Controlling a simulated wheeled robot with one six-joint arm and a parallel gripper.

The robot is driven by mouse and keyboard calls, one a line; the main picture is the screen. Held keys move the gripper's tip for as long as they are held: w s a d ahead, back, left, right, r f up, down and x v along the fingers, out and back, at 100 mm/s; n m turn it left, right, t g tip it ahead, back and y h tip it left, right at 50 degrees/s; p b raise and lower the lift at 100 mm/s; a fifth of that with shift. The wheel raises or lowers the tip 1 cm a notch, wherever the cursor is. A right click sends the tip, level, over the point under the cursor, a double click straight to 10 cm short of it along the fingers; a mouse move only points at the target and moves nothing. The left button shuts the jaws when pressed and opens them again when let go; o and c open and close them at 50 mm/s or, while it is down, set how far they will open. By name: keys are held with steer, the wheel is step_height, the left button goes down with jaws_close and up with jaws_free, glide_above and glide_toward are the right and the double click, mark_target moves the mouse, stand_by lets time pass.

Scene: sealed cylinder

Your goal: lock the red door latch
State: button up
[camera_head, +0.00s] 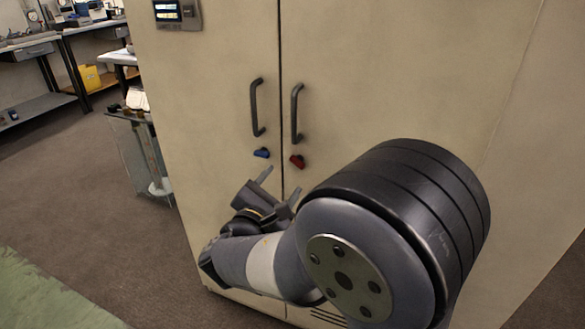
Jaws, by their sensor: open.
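The red latch (297,161) is a small knob on the right door of the beige cabinet (390,80), just below that door's handle. It looks tilted, its right end lower. My gripper (280,187) is open and empty, pointing up toward the cabinet front. Its two fingers are apart, below and a little left of the red latch, and not seen touching it. The blue latch (262,153) sits on the left door, below that door's handle. Nothing hides either latch.
Two dark vertical handles, left (255,107) and right (295,113), flank the door seam above the latches. A small display panel (177,13) is at upper left. A cart (143,145) and workbenches (40,45) stand left. Open floor (100,210) lies left of the cabinet.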

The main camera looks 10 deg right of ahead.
mark_target(296, 164)
steer(key=x, duration=0.7)
steer(key=shift+w+d, duration=0.1)
steer(key=shift+d, duration=0.05)
steer(key=c, duration=1)
steer(key=shift+n, duration=0.3)
steer(key=n+p, duration=0.2)
steer(key=n, duration=0.1)
steer(key=shift+r, duration=0.15)
steer(key=shift+n+p, duration=0.9)
steer(key=shift+n, duration=0.5)
